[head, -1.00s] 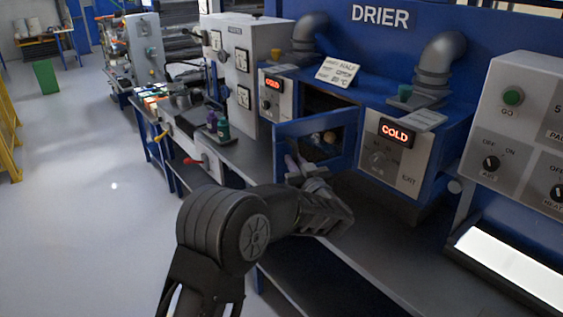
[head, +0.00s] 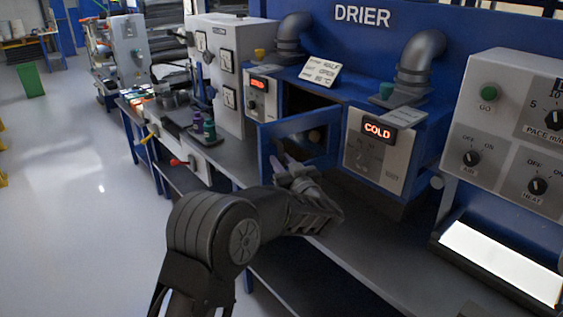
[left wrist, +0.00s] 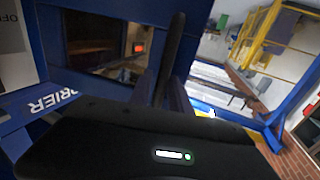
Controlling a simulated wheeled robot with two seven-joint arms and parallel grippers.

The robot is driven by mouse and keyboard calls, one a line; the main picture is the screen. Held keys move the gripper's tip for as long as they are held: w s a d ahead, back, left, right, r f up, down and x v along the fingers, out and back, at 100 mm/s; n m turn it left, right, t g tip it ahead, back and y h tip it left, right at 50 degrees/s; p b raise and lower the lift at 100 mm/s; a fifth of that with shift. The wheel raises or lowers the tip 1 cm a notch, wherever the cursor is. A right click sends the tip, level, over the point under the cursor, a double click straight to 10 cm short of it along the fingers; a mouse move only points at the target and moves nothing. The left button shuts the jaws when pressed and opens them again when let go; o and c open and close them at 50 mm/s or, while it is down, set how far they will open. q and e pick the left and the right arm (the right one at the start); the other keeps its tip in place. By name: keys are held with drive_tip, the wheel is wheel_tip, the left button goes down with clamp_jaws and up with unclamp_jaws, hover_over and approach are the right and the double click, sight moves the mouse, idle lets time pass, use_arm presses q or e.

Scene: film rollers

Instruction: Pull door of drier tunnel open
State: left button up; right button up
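The blue drier tunnel door (head: 310,138) stands partly open in the head view, swung out from the dark opening (head: 300,100), with a window in its frame. My left gripper (head: 283,166) is at the lower left of the door, its fingertips pointing up. In the left wrist view its two fingers (left wrist: 164,88) lie on either side of a dark upright bar (left wrist: 176,40), probably the door's handle. Whether they press on it does not show. My right gripper is in neither view.
A grey bench (head: 355,245) runs below the drier. A panel with a red display (head: 377,130) is right of the opening. Small bottles (head: 208,128) stand on the bench at left. A bright light panel (head: 500,262) lies at right. Open floor is at left.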

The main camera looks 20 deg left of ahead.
use_arm(q)
drive_tip(key=b+v, duration=0.1)
drive_tip(key=v, duration=0.6)
drive_tip(key=shift+s+d+b, duration=0.2)
drive_tip(key=shift+s+b, duration=0.05)
drive_tip(key=shift+b, duration=0.15)
drive_tip(key=w+d+f+m+t+h, duration=0.2)
drive_tip(key=d+f+m+h, duration=0.1)
drive_tip(key=d+f+h, duration=0.5)
drive_tip(key=s+d+f+m+g+h, duration=0.2)
drive_tip(key=s+d+f, duration=0.2)
drive_tip(key=f, duration=0.5)
drive_tip(key=s+d+f+m+g+h, duration=0.1)
drive_tip(key=s+d+f+g+h, duration=0.2)
drive_tip(key=f, duration=0.5)
drive_tip(key=s+f+g+h, duration=0.1)
drive_tip(key=s+f+g, duration=0.2)
drive_tip(key=s+f, duration=0.4)
drive_tip(key=s+f+g+h, duration=0.1)
drive_tip(key=s+f+g, duration=0.2)
drive_tip(key=s+f, duration=0.4)
drive_tip(key=s+d+f+g+h, duration=0.1)
drive_tip(key=s+f+g, duration=0.2)
drive_tip(key=s, duration=1.8)
wheel_tip(320, 180, down, 4)
drive_tip(key=shift+f+m+g, duration=0.1)
drive_tip(key=shift+m+g, duration=0.2)
